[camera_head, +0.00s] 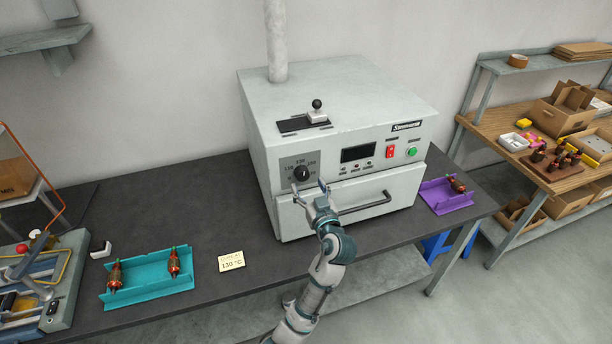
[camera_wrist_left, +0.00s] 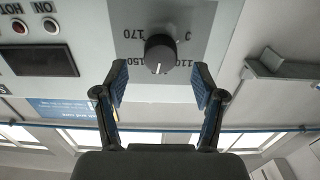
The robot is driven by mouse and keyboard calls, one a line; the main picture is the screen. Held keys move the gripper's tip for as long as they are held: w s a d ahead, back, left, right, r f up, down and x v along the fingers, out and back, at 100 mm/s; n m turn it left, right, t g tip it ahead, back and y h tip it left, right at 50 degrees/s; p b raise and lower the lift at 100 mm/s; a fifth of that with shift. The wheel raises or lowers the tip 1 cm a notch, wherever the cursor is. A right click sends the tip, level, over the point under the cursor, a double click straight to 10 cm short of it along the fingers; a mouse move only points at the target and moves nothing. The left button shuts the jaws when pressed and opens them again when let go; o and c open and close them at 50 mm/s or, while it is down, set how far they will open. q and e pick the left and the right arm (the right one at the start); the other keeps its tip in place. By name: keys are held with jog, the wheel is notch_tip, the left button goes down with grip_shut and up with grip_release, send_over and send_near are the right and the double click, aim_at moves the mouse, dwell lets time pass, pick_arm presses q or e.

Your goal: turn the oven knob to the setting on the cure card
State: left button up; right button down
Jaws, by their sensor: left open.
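The oven (camera_head: 345,125) stands on the dark bench. Its round black knob (camera_head: 302,173) is on a grey dial plate at the front left, with numbers around it. In the left wrist view, which appears upside down, the knob (camera_wrist_left: 160,53) has a white mark pointing down in the picture. The 170 and 150 labels show at its left; I cannot read a label at the mark. The cure card (camera_head: 232,261) lies on the bench and reads 130 °C. My left gripper (camera_head: 308,185) is open in front of the knob, fingers either side and apart from it. My right gripper is out of view.
The oven door handle (camera_head: 365,204) sticks out right of my left gripper. A teal tray (camera_head: 150,293) with two armatures is on the bench at left, a purple tray (camera_head: 435,196) with one at right. A winding machine (camera_head: 45,285) stands at far left.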

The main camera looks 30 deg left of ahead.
aim_at(304, 178)
pick_arm(q)
jog(key=x, duration=0.5)
jog(key=shift+s+a+f, duration=0.2)
jog(key=shift+s+a, duration=0.1)
jog(key=shift+s, duration=0.05)
jog(key=shift+w, duration=0.2)
jog(key=shift+d+r, duration=0.25)
jog(key=shift+d, duration=0.8)
jog(key=shift+c, duration=0.7)
jog(key=c, duration=0.4)
jog(key=shift+s+a, duration=0.15)
jog(key=shift+a, duration=0.15)
jog(key=c, duration=0.4)
jog(key=shift+s+a, duration=0.1)
jog(key=shift+a, duration=0.3)
jog(key=shift+c, duration=1.1)
jog(key=shift+d, duration=0.15)
jog(key=shift+f, duration=0.1)
